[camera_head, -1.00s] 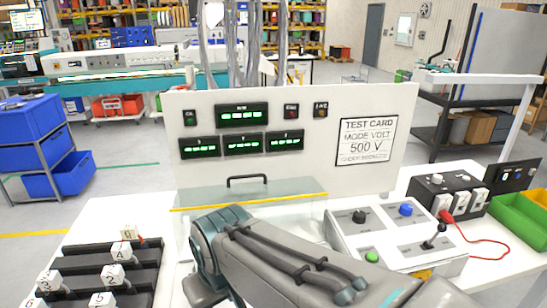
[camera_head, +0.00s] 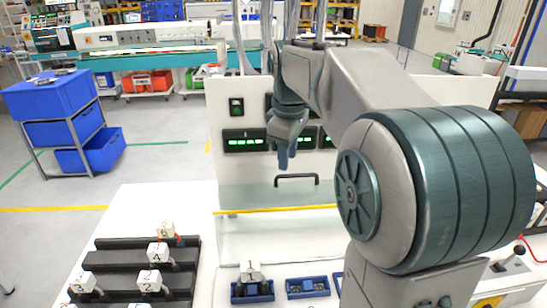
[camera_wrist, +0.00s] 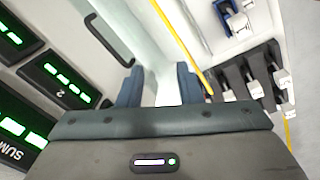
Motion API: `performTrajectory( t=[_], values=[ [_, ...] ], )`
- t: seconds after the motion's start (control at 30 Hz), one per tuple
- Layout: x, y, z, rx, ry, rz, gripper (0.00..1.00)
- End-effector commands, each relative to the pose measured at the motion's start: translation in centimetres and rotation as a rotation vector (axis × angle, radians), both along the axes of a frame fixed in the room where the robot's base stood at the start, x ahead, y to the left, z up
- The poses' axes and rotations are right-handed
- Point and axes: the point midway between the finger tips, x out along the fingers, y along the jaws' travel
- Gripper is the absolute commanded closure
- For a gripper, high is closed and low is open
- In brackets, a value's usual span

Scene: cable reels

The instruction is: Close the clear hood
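The clear hood (camera_head: 250,198) stands against the foot of the white panel, with a yellow strip (camera_head: 262,209) along its front edge and a black handle (camera_head: 296,178) on it. How far it is tilted is hard to tell. My gripper (camera_head: 284,156) points down in front of the panel, just above and left of the handle, apart from it. In the wrist view my gripper (camera_wrist: 159,84) is open with nothing held. There the handle (camera_wrist: 108,38) lies left of the fingers, and the yellow strip (camera_wrist: 180,42) runs to the right.
A white block marked 1 (camera_head: 250,270) sits in a blue holder (camera_head: 252,293), with another blue holder (camera_head: 307,288) beside it. A black rack (camera_head: 112,262) with several numbered white blocks stands at left. The panel's green displays (camera_head: 245,141) are close behind my gripper.

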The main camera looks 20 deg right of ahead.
Motion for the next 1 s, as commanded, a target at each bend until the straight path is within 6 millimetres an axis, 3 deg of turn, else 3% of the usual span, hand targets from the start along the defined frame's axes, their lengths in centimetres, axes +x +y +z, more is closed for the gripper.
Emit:
performTrajectory(
  t=[0.03,0.2,0.4,0.67,1.0],
  values=[
    [2.0,-0.8,0.4,-0.005,0.019,0.068,0.68],
    [6.7,-3.1,1.4,-0.014,0.070,0.304,0.68],
    [9.7,-4.9,1.6,-0.010,0.102,0.479,0.68],
    [10.4,-5.5,0.5,-0.008,0.111,0.533,0.68],
    [10.4,-5.5,-6.0,-0.007,0.113,0.532,0.68]
  ],
)
